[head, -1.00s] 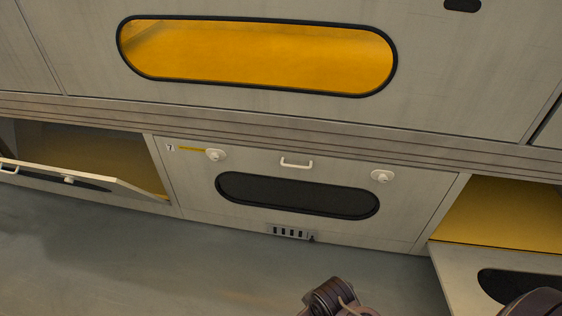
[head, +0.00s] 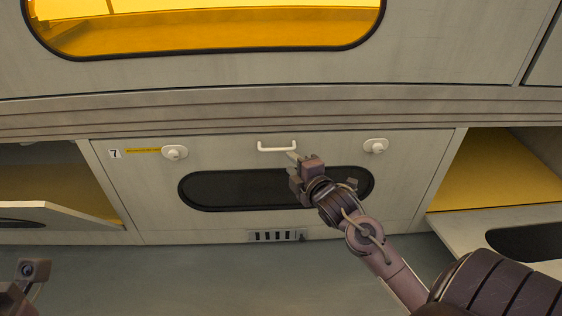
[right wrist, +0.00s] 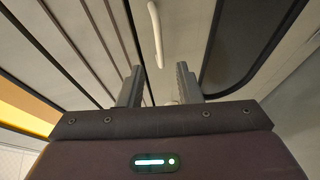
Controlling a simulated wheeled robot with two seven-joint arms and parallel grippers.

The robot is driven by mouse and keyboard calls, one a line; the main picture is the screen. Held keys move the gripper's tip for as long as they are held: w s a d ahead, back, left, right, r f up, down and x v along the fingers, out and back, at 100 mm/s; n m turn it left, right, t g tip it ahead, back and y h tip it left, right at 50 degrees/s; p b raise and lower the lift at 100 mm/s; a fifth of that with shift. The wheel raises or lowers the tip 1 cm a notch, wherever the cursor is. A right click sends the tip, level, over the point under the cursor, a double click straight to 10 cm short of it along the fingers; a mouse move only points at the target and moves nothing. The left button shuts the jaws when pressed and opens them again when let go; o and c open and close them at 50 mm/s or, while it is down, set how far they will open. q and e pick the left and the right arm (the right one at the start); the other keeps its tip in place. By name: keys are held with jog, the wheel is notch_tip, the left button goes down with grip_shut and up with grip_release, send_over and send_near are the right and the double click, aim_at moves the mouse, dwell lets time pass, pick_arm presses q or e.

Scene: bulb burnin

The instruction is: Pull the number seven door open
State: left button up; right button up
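The number seven door (head: 230,222) is a pale panel with a dark oval window (head: 235,190), closed flush between two open compartments. Its white bar handle (head: 277,148) sits near the top edge, between two round white latches, left (head: 174,153) and right (head: 376,146). A "7" label (head: 115,154) is at the upper left. My right gripper (head: 294,158) is just below and right of the handle, not around it. In the right wrist view its fingers (right wrist: 158,88) are apart and empty, with the handle (right wrist: 155,35) beyond them. Part of my left arm shows at the lower left; its fingers are not visible.
Neighbouring doors hang open at left (head: 60,215) and right (head: 500,225), sticking out over the floor. A vent (head: 275,236) lies under the door. A large panel with a yellow window (head: 210,40) is above. The floor (head: 190,275) in front is clear.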

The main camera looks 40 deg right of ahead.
aim_at(278, 150)
jog(key=b+x, duration=0.2)
jog(key=x, duration=0.5)
jog(key=shift+w, duration=0.35)
grip_shut()
jog(key=shift+f, duration=0.1)
